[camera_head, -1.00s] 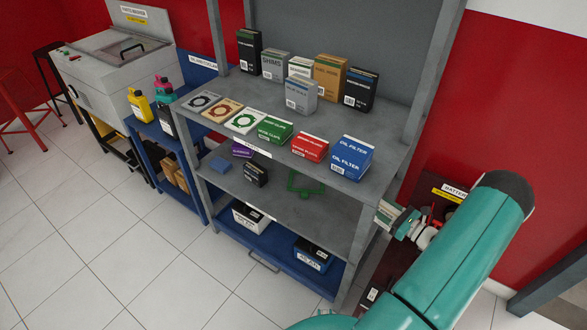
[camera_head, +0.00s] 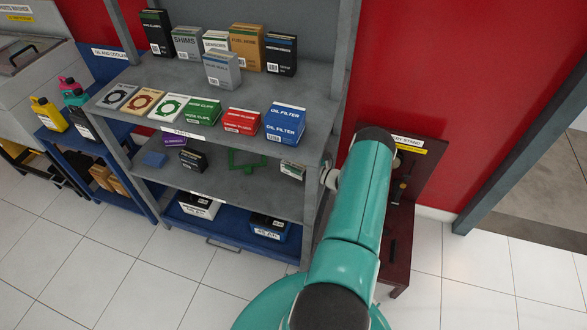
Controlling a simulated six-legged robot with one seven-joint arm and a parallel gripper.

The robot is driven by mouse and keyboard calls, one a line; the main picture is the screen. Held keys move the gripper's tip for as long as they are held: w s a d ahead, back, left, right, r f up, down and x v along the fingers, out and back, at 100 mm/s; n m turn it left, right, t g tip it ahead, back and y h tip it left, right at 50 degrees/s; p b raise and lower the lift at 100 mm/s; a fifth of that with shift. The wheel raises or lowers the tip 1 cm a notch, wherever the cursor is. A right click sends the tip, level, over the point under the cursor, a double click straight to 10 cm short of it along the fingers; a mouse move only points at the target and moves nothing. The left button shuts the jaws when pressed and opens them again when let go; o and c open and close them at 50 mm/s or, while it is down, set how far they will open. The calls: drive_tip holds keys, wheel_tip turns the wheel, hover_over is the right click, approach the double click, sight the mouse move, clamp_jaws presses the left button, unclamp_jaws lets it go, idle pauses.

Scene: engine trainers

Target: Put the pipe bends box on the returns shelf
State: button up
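A small white and green box (camera_head: 292,170) is at the right end of the rack's middle level, just left of the right front upright. Its label is too small to read, so I cannot confirm it is the pipe bends box. My gripper (camera_head: 318,172) is at the right side of the rack, partly hidden by the upright and my teal arm. The box moves with it, so it appears shut on this box. I cannot tell whether the box touches the shelf board. The middle shelf (camera_head: 222,180) is grey; no returns label is readable.
The oil filter box (camera_head: 285,123) and several others stand above. The grey upright (camera_head: 311,200) is close beside my arm. A dark red stand (camera_head: 401,225) is right.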

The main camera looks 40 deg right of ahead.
drive_tip(key=shift+w+f, duration=0.5)
drive_tip(key=shift+f, duration=1.5)
drive_tip(key=shift+f, duration=0.2)
drive_tip(key=o, duration=1.1)
drive_tip(key=shift+r, duration=0.2)
drive_tip(key=v, duration=1.2)
